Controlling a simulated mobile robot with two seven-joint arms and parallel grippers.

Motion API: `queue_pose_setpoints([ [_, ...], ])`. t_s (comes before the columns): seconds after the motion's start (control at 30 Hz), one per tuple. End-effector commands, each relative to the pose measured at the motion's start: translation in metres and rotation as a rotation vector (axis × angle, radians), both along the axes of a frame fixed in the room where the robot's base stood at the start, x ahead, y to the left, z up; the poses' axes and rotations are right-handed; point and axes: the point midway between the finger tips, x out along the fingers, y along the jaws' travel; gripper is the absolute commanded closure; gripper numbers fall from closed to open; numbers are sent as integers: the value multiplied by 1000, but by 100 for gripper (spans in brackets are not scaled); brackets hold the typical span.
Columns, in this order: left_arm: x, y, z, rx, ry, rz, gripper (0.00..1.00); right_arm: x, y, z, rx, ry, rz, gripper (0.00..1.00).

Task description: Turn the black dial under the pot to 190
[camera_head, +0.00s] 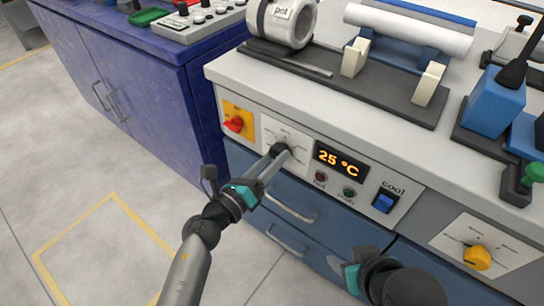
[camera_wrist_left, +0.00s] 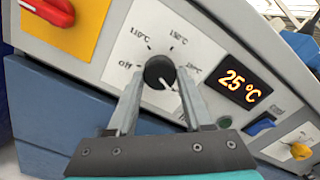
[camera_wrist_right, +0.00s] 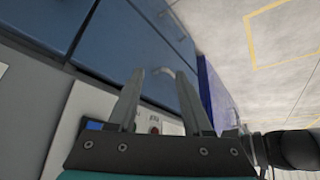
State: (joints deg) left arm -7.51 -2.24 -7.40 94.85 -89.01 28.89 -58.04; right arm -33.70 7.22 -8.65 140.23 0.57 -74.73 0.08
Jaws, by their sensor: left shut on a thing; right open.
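The black dial (camera_head: 279,149) sits on a white plate on the front panel, below the pot (camera_head: 284,22). In the left wrist view the dial (camera_wrist_left: 159,72) is between the fingers, with scale marks around it, among them off, 110°C and a mark that looks like 150°C. My left gripper (camera_head: 275,158) is shut on the dial. The display (camera_head: 341,160) beside it reads 25 °C. My right gripper (camera_wrist_right: 158,82) is open and empty, low in front of the blue drawers; in the head view its fingers are partly hidden by the wrist.
A red switch (camera_head: 234,124) on a yellow plate is left of the dial. A blue cool switch (camera_head: 385,201) and a yellow knob (camera_head: 477,257) are to the right. Drawer handles (camera_head: 291,209) stick out below. The floor at left is clear.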

Motion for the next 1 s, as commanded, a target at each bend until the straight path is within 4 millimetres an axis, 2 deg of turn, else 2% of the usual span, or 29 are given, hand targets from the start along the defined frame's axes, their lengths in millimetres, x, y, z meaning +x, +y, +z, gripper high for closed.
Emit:
queue_pose_setpoints([
  [0.13, 0, 0, 2, -69, 54, -1, 100, -17, -16, 10, -45, 112, -31, 50],
  [0.7, 0, 0, 3, -458, 335, 1, 100, -19, -15, -66, -58, 220, -24, 50],
  [1.0, 0, 0, 3, -637, 464, 2, 100, -28, -16, -94, -64, 260, -22, 50],
])
